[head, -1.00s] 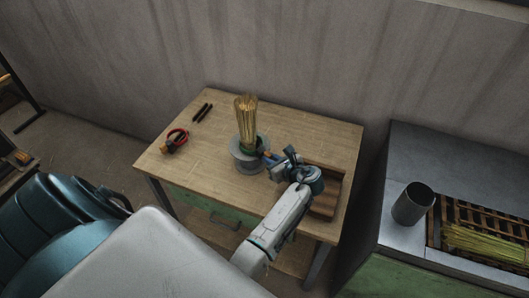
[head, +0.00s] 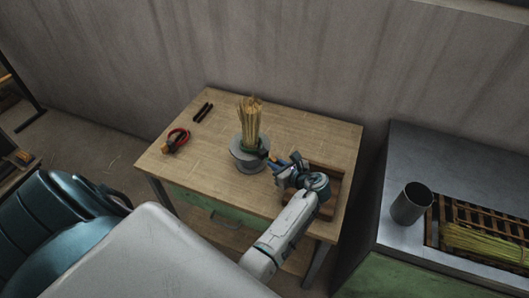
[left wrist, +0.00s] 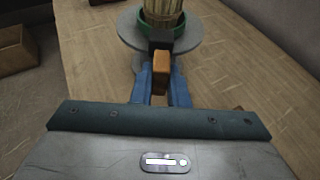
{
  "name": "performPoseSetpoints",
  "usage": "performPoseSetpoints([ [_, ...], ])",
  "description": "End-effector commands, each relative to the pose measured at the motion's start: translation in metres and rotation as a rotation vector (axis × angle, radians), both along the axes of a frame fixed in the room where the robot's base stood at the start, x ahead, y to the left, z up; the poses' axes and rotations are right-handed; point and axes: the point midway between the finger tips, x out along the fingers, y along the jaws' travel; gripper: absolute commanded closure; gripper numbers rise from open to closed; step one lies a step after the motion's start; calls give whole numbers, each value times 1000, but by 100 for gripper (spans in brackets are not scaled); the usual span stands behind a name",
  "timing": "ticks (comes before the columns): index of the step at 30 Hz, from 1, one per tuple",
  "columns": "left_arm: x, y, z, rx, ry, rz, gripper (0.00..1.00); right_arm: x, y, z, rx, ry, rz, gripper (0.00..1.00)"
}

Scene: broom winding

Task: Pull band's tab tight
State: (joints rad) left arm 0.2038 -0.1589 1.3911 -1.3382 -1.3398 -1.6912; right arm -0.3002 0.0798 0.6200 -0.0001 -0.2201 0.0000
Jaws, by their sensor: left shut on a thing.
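A straw bundle (head: 250,122) stands upright on a round grey stand (head: 249,164) on the table. A green band (head: 256,147) rings the bundle's lower part; it also shows in the left wrist view (left wrist: 147,29). A black block (left wrist: 161,40) sits on the band's near side, with the orange tab (left wrist: 161,66) sticking out from it. My left gripper (head: 276,163) is to the right of the stand, its blue fingers (left wrist: 160,84) shut on the orange tab. The far side of the band is hidden. My right gripper is not in view.
Red-handled pliers (head: 177,140) and two dark sticks (head: 203,112) lie on the table's left side. A wooden tray (head: 328,205) is beneath and beside my left arm. At right, a grey worktop holds a metal cup (head: 411,203) and a rack of straw (head: 485,245).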

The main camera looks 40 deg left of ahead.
Motion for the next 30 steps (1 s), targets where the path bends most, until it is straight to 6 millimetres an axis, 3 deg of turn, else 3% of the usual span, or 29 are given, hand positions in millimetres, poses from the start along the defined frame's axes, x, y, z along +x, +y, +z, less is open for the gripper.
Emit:
performPoseSetpoints([
  [25,-5,-18,0,1,0,0,100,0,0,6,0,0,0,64],
  [26,-5,-18,0,1,0,0,82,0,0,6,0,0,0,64],
  [30,-5,-18,0,0,0,0,55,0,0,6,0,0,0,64],
])
